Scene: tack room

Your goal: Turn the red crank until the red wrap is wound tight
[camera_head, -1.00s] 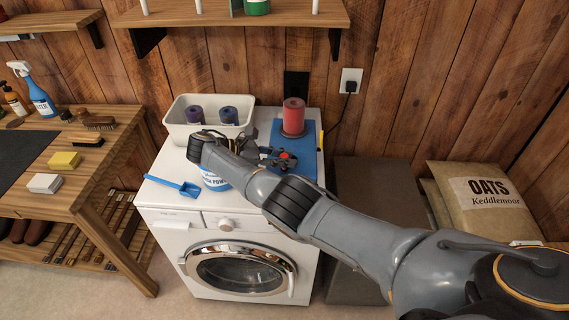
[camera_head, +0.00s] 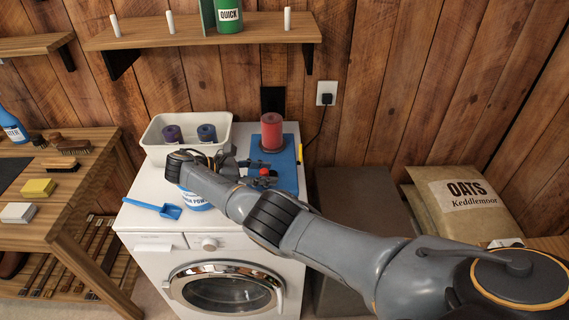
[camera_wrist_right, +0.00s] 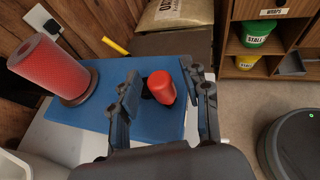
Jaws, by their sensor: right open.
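The red wrap (camera_head: 271,132) stands upright as a roll on a dark round base on the blue board (camera_head: 287,171), on top of the washing machine. It also shows at the left of the right wrist view (camera_wrist_right: 42,68). The red crank knob (camera_head: 264,172) is at the near part of the board. In the right wrist view the red knob (camera_wrist_right: 161,87) sits between the two fingers of my right gripper (camera_wrist_right: 163,92), which is open. I see a gap between knob and right finger; contact on the left is unclear. The crank's arm is mostly hidden. My left gripper is not in view.
A white bin (camera_head: 155,150) with two dark rolls stands left of the board. A blue scoop (camera_head: 153,207) and a partly hidden powder tub (camera_head: 193,200) are on the washer (camera_head: 150,225). A yellow marker (camera_head: 299,154) lies by the board's right edge. A shelf (camera_head: 205,36) hangs above.

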